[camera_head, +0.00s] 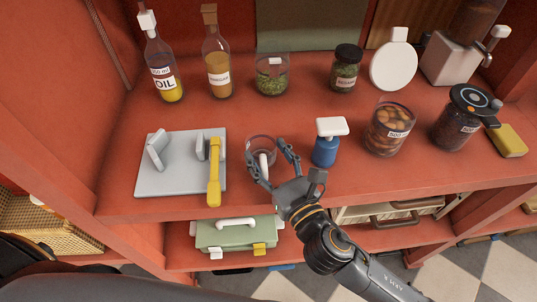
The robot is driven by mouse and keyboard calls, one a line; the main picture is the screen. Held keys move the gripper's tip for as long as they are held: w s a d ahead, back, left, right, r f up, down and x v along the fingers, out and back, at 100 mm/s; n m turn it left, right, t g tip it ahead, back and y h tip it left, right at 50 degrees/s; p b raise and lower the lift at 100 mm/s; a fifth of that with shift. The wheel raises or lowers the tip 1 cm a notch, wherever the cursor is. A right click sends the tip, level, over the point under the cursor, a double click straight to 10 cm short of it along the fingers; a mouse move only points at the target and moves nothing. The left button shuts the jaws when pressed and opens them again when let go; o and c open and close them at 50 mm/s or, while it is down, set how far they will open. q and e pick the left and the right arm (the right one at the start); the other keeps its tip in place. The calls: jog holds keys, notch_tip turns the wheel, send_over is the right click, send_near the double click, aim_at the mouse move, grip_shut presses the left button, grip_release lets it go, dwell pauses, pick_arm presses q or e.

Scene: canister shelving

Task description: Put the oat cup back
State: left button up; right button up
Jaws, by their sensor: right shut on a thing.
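A small clear glass cup (261,143) is on or just above the red shelf, near its front edge in the middle; I cannot tell whether it touches the shelf. It looks upright, with a white upright piece on its near side. I see no clear sign of oats in it. My right gripper (271,162) comes from the front right and has its two dark fingers around the cup, shut on it. The fingers hide part of the cup's sides. My left gripper is not in view.
A grey board with a yellow-handled tool (214,172) lies left of the cup, and a blue white-topped dispenser (325,147) stands close right. A nut jar (388,130) is farther right. Bottles and jars, including a green-filled glass (272,79), stand behind. Bare shelf lies between.

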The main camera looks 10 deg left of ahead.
jog(key=o, duration=1.4)
jog(key=shift+f, duration=0.1)
jog(key=shift+b+v, duration=0.95)
jog(key=shift+v, duration=5.05)
